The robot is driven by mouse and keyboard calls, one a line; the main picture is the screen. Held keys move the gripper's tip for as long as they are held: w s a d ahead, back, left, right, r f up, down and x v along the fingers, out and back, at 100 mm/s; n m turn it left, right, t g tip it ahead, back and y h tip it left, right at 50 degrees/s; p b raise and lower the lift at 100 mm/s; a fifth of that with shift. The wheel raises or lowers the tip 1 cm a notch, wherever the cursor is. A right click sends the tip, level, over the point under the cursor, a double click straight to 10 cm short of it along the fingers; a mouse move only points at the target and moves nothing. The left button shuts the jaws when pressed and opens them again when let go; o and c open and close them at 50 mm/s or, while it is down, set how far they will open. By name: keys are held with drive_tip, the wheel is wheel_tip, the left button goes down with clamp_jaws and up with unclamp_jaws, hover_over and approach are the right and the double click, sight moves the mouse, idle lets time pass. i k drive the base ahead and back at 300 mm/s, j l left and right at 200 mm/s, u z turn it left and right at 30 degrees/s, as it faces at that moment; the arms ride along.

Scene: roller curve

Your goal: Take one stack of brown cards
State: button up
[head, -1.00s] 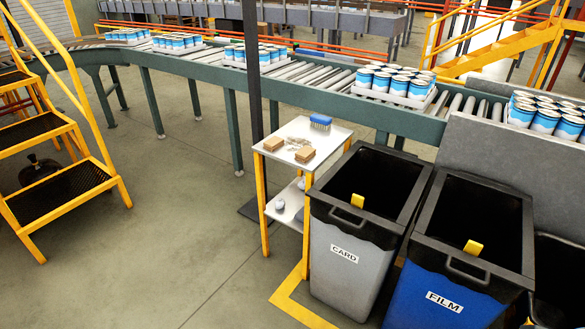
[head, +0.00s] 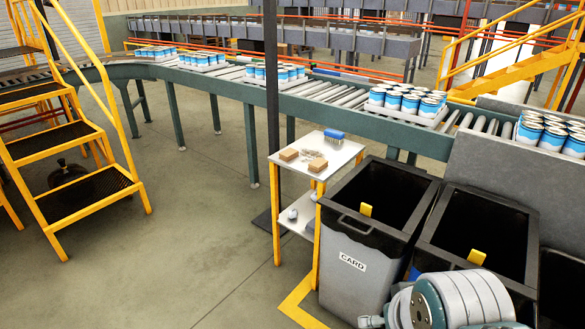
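Two small stacks of brown cards lie on the white top of a small yellow-legged stand (head: 346,152) in the head view. One stack (head: 289,155) is at the left edge of the top. The other stack (head: 318,165) is at the front, a little to the right. They are apart, with pale scraps between them. Rounded grey and teal parts of my arm show at the bottom right, in front of the bins. My gripper's fingers are not in view, and I see nothing touching either stack.
A blue brush (head: 334,134) lies at the back of the stand. A grey CARD bin (head: 352,264) stands close on its right, with another bin (head: 478,213) beyond. A dark post (head: 273,110) rises behind. A roller conveyor (head: 335,96) carries can trays.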

sight(319, 163)
drive_tip(key=i+j+z, duration=0.1)
drive_tip(key=z, duration=0.3)
drive_tip(key=i+j+z, duration=0.2)
drive_tip(key=z, duration=0.2)
drive_tip(key=i+j+z, duration=0.1)
drive_tip(key=j, duration=0.25)
drive_tip(key=i+j+z, duration=0.1)
drive_tip(key=i+j, duration=0.2)
drive_tip(key=i+j+z, duration=0.1)
drive_tip(key=j, duration=0.3)
drive_tip(key=i+j+z, duration=0.1)
drive_tip(key=i+j, duration=0.15)
drive_tip(key=i+j+z, duration=0.1)
drive_tip(key=j, duration=0.4)
drive_tip(key=i+j, duration=0.15)
drive_tip(key=j, duration=0.15)
drive_tip(key=i+j, duration=0.15)
drive_tip(key=j, duration=0.2)
drive_tip(key=i+j, duration=0.15)
drive_tip(key=j, duration=0.15)
drive_tip(key=i+j, duration=0.15)
drive_tip(key=j, duration=0.2)
